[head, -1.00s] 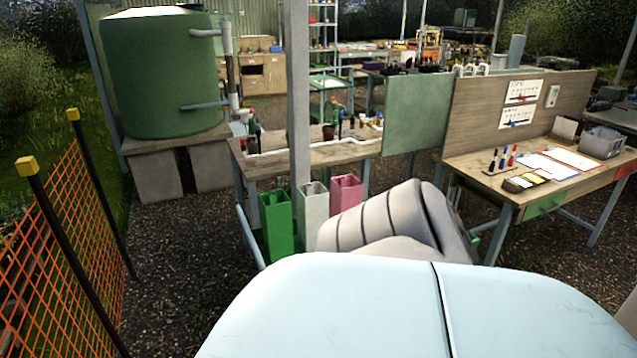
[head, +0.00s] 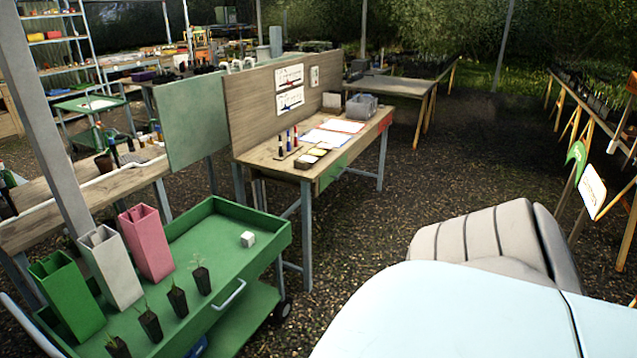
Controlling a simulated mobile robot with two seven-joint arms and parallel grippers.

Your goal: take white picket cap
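A small white block (head: 248,239), which looks like the white picket cap, sits on the top of the green cart (head: 262,222) near its far right corner. It stands clear of the other things on the cart, and nothing covers it. Neither of my grippers is in view. A grey, ribbed part of my own arm and my pale blue body fill the lower right.
On the cart stand green (head: 68,295), white (head: 112,268) and pink (head: 147,243) square tubes and several black seedling pots (head: 177,299). A grey post (head: 48,125) rises at left. A wooden desk (head: 262,157) stands behind the cart. Gravel is open at right.

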